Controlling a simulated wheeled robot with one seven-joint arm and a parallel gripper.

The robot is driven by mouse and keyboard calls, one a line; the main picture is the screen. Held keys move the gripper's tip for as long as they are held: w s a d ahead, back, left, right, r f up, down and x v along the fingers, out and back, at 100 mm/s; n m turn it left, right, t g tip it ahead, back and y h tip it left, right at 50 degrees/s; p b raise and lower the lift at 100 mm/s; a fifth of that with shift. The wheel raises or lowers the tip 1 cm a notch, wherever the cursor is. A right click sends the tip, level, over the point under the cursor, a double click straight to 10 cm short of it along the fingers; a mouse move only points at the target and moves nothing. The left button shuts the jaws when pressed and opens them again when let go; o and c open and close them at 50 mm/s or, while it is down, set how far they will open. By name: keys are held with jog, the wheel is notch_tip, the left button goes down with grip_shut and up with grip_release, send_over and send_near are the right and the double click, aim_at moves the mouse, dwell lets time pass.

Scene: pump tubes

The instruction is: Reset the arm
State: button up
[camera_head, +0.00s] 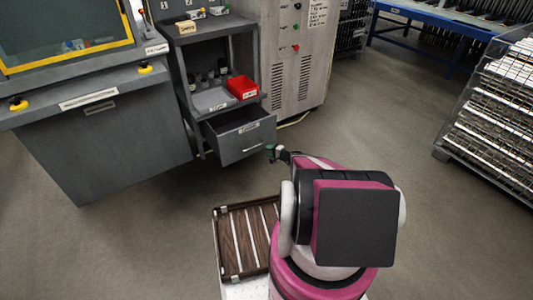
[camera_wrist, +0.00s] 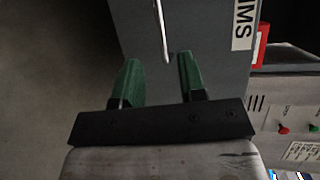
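My gripper (camera_wrist: 159,82) shows in the wrist view with its two green fingers apart and nothing between them. In the head view my gripper (camera_head: 272,152) is small, just in front of the partly open grey drawer (camera_head: 240,138). In the wrist view the drawer front (camera_wrist: 210,25) and its metal handle (camera_wrist: 161,30) lie beyond the fingertips. I cannot tell whether the fingers touch the handle, but they look apart from it. My folded arm (camera_head: 340,215) covers part of the head view.
A red bin (camera_head: 242,87) stands on the cabinet shelf above the drawer. A tray with wooden slats (camera_head: 229,245) is left of my arm. A grey machine (camera_head: 105,130) stands at left, a wire rack (camera_head: 490,110) at right. The floor (camera_head: 390,110) between is clear.

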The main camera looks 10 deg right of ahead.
dwell(0.4)
jog(key=s+a+r+n+g+h, duration=0.2)
jog(key=s+a+r+n+g, duration=0.6)
jog(key=s+a+r, duration=0.75)
jog(key=s+d+r+n+g+h, duration=0.2)
jog(key=s+d+r+h, duration=0.3)
jog(key=s+r, duration=0.8)
jog(key=r+g+h, duration=0.1)
jog(key=h, duration=0.2)
jog(key=shift+s+r+g+h, duration=0.35)
jog(key=shift+r+g+h, duration=0.05)
